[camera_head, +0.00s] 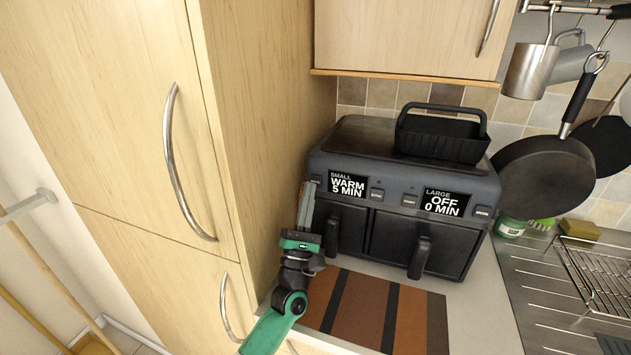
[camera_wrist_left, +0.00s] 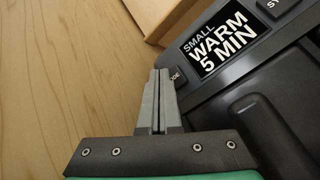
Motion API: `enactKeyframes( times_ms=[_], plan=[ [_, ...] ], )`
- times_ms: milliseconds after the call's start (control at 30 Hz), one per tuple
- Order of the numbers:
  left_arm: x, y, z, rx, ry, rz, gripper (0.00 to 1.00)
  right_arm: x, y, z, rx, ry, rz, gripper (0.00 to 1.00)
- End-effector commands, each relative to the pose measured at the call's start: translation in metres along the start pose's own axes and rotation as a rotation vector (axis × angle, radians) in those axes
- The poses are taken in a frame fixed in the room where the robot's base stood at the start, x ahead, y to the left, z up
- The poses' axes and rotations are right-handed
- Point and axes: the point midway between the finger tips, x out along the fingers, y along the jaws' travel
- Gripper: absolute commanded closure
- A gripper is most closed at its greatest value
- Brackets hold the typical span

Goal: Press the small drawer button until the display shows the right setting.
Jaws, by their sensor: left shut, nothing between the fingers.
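A dark two-drawer air fryer (camera_head: 395,142) stands on the counter. Its small display (camera_head: 348,185) reads "SMALL WARM 5 MIN", and the same display shows in the left wrist view (camera_wrist_left: 222,48). The large display (camera_head: 443,203) reads "LARGE OFF 0 MIN". My left gripper (camera_head: 308,190) is shut and empty, pointing up at the left end of the front panel. In the left wrist view its fingertips (camera_wrist_left: 160,75) are at the small drawer button (camera_wrist_left: 176,76), which they partly cover. I cannot tell whether they touch it. My right gripper is not in view.
A tall wooden cabinet (camera_head: 265,110) stands close on the left of my left gripper. A striped mat (camera_head: 375,310) lies in front of the fryer. A black basket (camera_head: 440,138) sits on top. Pans (camera_head: 545,175) hang at right.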

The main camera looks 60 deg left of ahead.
Motion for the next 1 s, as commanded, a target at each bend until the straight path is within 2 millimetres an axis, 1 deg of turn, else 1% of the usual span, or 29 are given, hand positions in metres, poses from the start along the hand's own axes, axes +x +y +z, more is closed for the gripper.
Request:
enactKeyframes(
  times_ms=[200, 633, 1000],
  plan=[
    [-0.003, 0.003, 0.004, 0.000, 0.000, -0.001, 1.00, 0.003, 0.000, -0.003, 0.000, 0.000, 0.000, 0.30],
    [-0.032, 0.024, 0.025, -0.001, 0.000, 0.000, 1.00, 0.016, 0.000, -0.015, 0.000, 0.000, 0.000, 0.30],
    [-0.035, 0.025, 0.025, 0.000, 0.000, 0.001, 1.00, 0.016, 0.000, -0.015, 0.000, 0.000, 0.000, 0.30]
  ],
)
